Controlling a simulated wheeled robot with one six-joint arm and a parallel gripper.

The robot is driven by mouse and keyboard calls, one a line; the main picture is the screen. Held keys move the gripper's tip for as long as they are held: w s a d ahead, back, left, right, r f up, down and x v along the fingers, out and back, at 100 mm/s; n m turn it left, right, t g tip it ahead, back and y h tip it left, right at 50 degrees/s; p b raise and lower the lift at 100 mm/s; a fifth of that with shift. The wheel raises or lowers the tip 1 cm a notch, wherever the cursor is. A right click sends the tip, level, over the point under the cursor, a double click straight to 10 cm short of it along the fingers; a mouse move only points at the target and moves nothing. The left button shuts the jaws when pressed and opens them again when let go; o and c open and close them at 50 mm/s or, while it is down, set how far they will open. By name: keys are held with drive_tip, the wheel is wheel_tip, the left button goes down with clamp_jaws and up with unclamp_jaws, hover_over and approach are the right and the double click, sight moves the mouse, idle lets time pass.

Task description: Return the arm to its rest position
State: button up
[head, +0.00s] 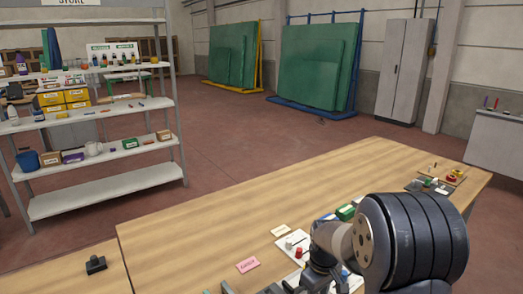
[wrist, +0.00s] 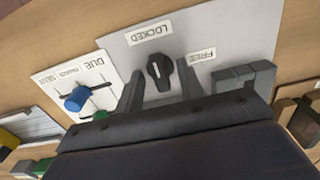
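My arm reaches over the wooden workbench (head: 380,170) from the lower right of the head view. In the wrist view my gripper (wrist: 161,66) is open, with one dark finger on each side of a black rotary knob (wrist: 160,73). A gap shows between the knob and each finger, and the gripper holds nothing. The knob sits on a grey panel (wrist: 225,42) with a LOCKED label (wrist: 151,33) and a FREE label (wrist: 202,54). In the head view my own wrist hides most of the gripper and the knob.
A white panel with a blue slider knob (wrist: 76,99) lies left of the grey panel. A pink card (head: 247,265) and a black device (head: 96,264) lie on the bench. A red-and-yellow item (head: 453,176) stands at the far right. The bench's middle is bare.

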wheel_tip(320, 180, up, 10)
wheel_tip(320, 180, down, 10)
drive_tip(key=shift+f, duration=0.25)
drive_tip(key=shift+r+m, duration=0.25)
drive_tip(key=shift+m, duration=0.45)
drive_tip(key=m, duration=1.1)
drive_tip(key=shift+m, duration=0.4)
drive_tip(key=m, duration=0.4)
drive_tip(key=shift+p, duration=0.4)
drive_tip(key=shift+r+m, duration=0.25)
drive_tip(key=shift+m, duration=0.15)
drive_tip(key=shift+r, duration=0.75)
